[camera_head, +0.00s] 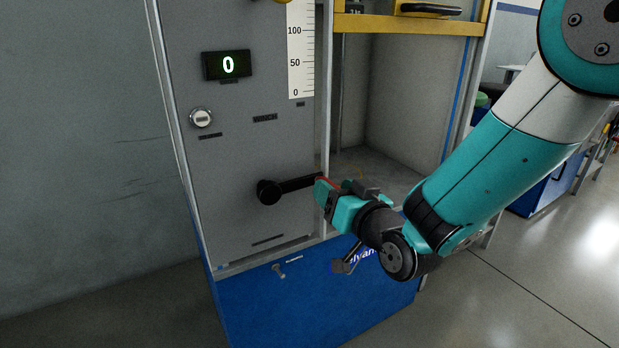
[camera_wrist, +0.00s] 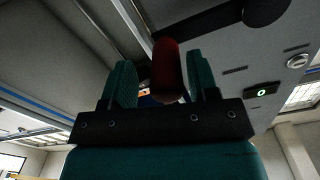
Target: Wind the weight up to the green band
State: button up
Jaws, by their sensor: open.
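A black crank (camera_head: 268,192) sits on the grey machine panel, its arm pointing right and slightly up in the head view. Its red handle (camera_wrist: 166,65) stands between the two teal fingers of my gripper (camera_wrist: 160,78) in the wrist view. The fingers are open, with a gap visible on each side of the handle. In the head view my gripper (camera_head: 324,190) is at the outer end of the crank arm and hides most of the handle. A white scale (camera_head: 301,60) shows marks 0, 50 and 100. The weight and green band cannot be made out.
A lit display (camera_head: 228,65) reads 0, with a round knob (camera_head: 201,117) below it. A blue base panel (camera_head: 300,300) with a small lever (camera_head: 279,270) lies under the crank. A yellow shelf frame (camera_head: 410,24) stands at upper right. Open floor lies at right.

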jog(key=shift+w+a, duration=0.1)
jog(key=shift+a, duration=0.15)
jog(key=shift+a, duration=0.1)
jog(key=shift+c, duration=0.2)
jog(key=shift+a, duration=0.1)
grip_shut()
jog(key=shift+f+m+b, duration=0.3)
jog(key=shift+f+m, duration=0.5)
jog(key=shift+f, duration=0.15)
jog(key=shift+s+a+f+m, duration=0.1)
jog(key=shift+f+m, duration=0.25)
jog(key=shift+m, duration=0.1)
jog(key=shift+s+a+f+m, duration=0.1)
jog(key=shift+f+m, duration=0.2)
jog(key=shift+m, duration=0.15)
jog(key=shift+d, duration=0.1)
jog(key=shift+o, duration=0.2)
grip_release()
